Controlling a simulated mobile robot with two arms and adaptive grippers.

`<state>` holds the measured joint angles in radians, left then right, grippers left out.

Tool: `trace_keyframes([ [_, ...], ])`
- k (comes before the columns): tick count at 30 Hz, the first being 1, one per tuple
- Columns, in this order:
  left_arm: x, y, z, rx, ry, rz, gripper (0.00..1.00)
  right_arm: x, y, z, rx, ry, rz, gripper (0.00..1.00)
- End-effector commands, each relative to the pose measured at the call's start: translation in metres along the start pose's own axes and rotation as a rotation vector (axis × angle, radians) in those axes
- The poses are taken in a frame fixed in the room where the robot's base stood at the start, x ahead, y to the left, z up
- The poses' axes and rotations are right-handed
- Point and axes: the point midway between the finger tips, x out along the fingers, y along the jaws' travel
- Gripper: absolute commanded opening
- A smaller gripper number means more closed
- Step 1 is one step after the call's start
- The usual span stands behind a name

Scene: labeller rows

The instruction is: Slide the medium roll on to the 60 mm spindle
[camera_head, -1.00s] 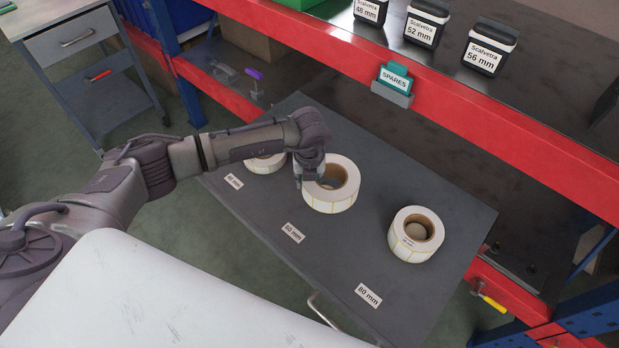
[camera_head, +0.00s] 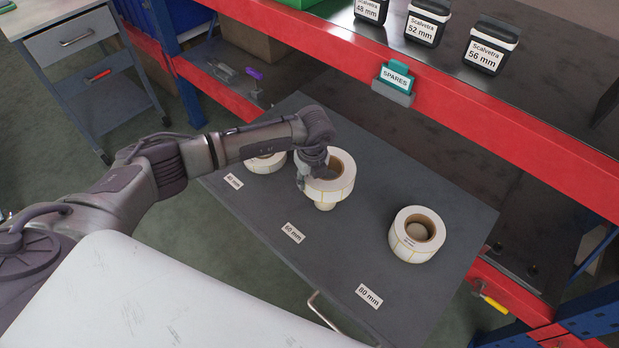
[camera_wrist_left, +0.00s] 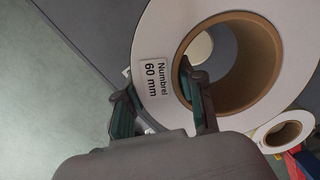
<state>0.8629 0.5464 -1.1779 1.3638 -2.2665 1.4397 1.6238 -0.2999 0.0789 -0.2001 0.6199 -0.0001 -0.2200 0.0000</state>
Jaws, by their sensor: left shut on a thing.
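The medium roll (camera_head: 338,184), a white label roll with a brown core, hangs over the dark board's 60 mm place. In the left wrist view the roll (camera_wrist_left: 158,28) carries a sticker reading "Numbrel 60 mm". My left gripper (camera_head: 302,180) is shut on the roll's wall, one finger in the core and one outside, as the left wrist view shows (camera_wrist_left: 165,105). A pale upright cylinder, seemingly the 60 mm spindle (camera_head: 325,205), shows just below the roll; its top is hidden in the head view. Through the core a pale round end (camera_wrist_left: 200,47) shows, off-centre. My right gripper is out of view.
On the dark board (camera_head: 330,270), another roll (camera_head: 417,235) sits around a pale spindle near the 80 mm label. A partly hidden roll (camera_head: 264,164) is at the left. A red shelf edge (camera_head: 500,135) runs behind, with a SPARES holder (camera_head: 396,82).

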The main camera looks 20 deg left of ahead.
Motion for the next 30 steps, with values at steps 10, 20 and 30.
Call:
trace_keyframes([
  [10, 0.032, -0.001, -0.004, 0.000, -0.001, -0.003, 0.00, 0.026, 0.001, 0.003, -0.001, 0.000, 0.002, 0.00],
  [20, 0.051, -0.001, -0.006, 0.000, -0.001, -0.004, 0.00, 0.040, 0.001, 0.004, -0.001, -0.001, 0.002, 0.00],
  [30, 0.051, -0.001, -0.006, 0.000, -0.001, -0.004, 0.00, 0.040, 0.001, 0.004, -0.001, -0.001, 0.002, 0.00],
])
